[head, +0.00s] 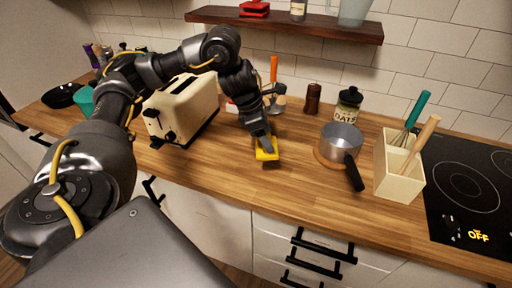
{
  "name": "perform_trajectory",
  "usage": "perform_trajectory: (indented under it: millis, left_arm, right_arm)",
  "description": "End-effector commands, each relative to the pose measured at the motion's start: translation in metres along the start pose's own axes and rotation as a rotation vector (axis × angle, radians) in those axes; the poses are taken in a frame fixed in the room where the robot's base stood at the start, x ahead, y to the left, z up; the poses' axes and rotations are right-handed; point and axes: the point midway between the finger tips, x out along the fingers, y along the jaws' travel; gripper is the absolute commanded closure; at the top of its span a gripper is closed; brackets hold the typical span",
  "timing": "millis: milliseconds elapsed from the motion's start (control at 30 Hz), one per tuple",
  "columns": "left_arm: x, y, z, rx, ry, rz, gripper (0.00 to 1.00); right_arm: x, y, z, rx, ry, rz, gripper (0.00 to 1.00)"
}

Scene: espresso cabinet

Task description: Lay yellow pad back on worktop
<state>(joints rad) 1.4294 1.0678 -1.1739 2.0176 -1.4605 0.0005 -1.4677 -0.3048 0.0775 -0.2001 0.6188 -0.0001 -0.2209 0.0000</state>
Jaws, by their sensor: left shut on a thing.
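The yellow pad (262,155) is a small flat piece at the fingertips of my left gripper (265,146). The gripper points down and is shut on the pad, over the wooden worktop (290,190). The fingers hide part of the pad. I cannot tell whether its underside touches the wood. My right gripper is not in view.
A cream toaster (182,112) stands left of the gripper. To the right are a saucepan (340,145) with its handle toward the front edge, a dark jar (347,106), a utensil box (398,168) and a black hob (465,190). The front middle of the worktop is clear.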

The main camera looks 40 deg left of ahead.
Motion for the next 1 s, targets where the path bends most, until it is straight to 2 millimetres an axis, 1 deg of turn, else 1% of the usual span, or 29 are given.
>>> perform_trajectory:
  millis: [33,100,200,300,567,633,800,900,1000]
  left_arm:
    - [0.011,0.007,-0.012,-0.008,0.004,-0.005,0.66]
    - [0.021,0.015,-0.023,-0.006,0.004,-0.005,0.66]
    - [0.032,0.025,-0.034,-0.005,0.002,-0.003,0.66]
    - [0.038,0.032,-0.041,-0.001,0.0,-0.002,0.66]
    - [0.043,0.037,-0.046,0.001,0.0,-0.001,0.66]
    - [0.049,0.041,-0.052,-0.003,0.001,-0.002,0.66]
    - [0.067,0.038,-0.058,0.001,0.0,-0.005,0.66]
    - [0.072,0.039,-0.061,0.0,0.0,-0.002,0.66]
    - [0.073,0.04,-0.061,0.001,-0.001,0.0,0.66]
  right_arm:
    - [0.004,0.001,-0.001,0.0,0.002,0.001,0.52]
    - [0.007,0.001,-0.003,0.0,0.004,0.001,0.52]
    - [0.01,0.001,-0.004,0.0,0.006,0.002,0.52]
    - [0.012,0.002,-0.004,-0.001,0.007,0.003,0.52]
    - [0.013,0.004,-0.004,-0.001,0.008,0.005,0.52]
    - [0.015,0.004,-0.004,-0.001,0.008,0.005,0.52]
    - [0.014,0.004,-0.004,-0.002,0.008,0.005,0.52]
    - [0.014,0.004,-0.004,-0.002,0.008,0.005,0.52]
    - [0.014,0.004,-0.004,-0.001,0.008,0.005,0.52]
